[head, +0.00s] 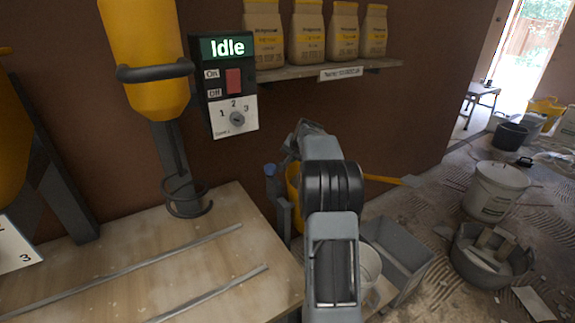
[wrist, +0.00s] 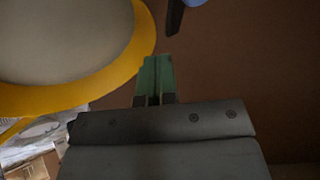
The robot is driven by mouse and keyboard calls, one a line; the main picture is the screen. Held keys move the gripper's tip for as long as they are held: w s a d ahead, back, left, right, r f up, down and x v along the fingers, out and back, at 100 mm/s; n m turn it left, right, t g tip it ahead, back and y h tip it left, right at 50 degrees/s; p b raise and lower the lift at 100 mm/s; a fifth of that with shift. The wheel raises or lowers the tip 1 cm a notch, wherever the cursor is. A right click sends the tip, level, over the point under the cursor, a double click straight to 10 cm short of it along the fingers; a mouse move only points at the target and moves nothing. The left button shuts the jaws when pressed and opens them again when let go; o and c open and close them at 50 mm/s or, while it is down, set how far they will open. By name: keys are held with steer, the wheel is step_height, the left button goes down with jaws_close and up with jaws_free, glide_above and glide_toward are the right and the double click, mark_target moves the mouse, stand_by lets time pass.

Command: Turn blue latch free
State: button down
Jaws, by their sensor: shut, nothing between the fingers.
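The blue latch (head: 270,169) shows as a small blue knob on a grey post beside the table's right edge in the head view. In the wrist view a blue piece (wrist: 193,2) with a dark part below it is cut off by the top edge. My gripper (wrist: 155,76) has its green fingers together with nothing between them. The blue piece lies ahead and a little right of the fingertips, apart from them in the picture. In the head view my arm hides the fingers. A yellow bucket (head: 294,183) is partly hidden behind my arm; a yellow-rimmed round vessel (wrist: 146,40) fills the wrist view's upper left.
A control box (head: 224,85) reading "Idle" hangs on the brown wall, beside a shelf (head: 300,72) of several bags. A wooden table (head: 130,255) with two rails is at left. A grey tub (head: 410,250) and several buckets stand at right.

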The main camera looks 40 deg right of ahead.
mark_target(279, 163)
steer(key=a+b+x, duration=0.1)
steer(key=x, duration=0.8)
steer(key=shift+d+f, duration=0.45)
steer(key=shift+f, duration=0.05)
steer(key=shift+w, duration=0.1)
steer(key=shift+w+r+n+y+p, duration=0.1)
steer(key=shift+w+n+y+p, duration=0.2)
steer(key=shift+n+y+p, duration=0.25)
steer(key=w+n+y+p, duration=0.2)
steer(key=n+p, duration=0.1)
steer(key=w+n+y+p, duration=0.1)
steer(key=n+p, duration=0.1)
steer(key=shift+a, duration=0.35)
steer(key=shift+w+a+p, duration=0.3)
steer(key=shift+w+p, duration=0.3)
steer(key=shift+p, duration=0.15)
steer(key=shift+w+a+p, duration=0.35)
steer(key=shift+w+a, duration=0.05)
steer(key=shift+a, duration=0.1)
steer(key=shift+d, duration=0.1)
